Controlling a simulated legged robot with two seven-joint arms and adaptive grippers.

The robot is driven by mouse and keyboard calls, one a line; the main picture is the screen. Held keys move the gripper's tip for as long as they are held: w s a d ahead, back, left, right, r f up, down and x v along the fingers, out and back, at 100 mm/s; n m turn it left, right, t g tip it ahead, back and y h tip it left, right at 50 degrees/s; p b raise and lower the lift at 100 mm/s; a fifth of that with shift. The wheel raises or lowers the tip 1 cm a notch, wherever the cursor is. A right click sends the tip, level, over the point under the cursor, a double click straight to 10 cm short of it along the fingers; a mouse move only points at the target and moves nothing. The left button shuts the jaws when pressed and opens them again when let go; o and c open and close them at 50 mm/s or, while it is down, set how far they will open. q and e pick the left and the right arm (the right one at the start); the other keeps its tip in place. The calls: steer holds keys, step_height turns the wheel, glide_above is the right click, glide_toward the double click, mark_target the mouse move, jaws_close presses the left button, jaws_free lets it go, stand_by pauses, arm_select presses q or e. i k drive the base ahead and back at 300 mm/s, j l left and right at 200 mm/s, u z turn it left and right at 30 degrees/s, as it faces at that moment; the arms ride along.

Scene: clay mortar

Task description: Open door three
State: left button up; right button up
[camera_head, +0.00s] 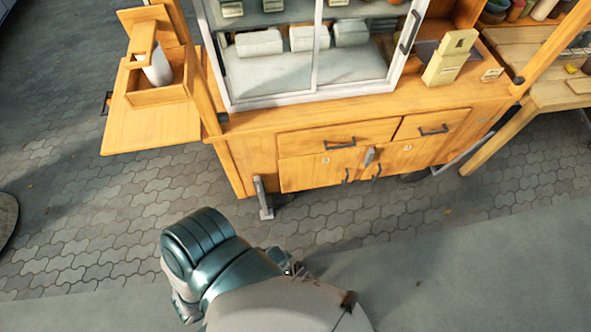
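A wooden cabinet (255,135) stands ahead of me with its front facing me. Two lower doors, a left door (310,172) and a right door (410,155), meet near the middle and look shut. Each has a small dark upright handle close to the seam, the left handle (346,176) and the right handle (377,171). A grey metal piece (369,157) sits at the top of the seam. Small labels on the doors are too small to read, so I cannot tell which is door three. Neither gripper can be made out.
Above the doors are a wide drawer (300,142) and a narrower drawer (455,122), both shut. A white-framed glass case (300,93) stands on top. A side shelf (150,128) juts out left; a wooden table (545,95) stands right. The paved floor (400,212) before the cabinet is clear.

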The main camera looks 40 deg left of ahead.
mark_target(334, 167)
steer(key=u, duration=1.05)
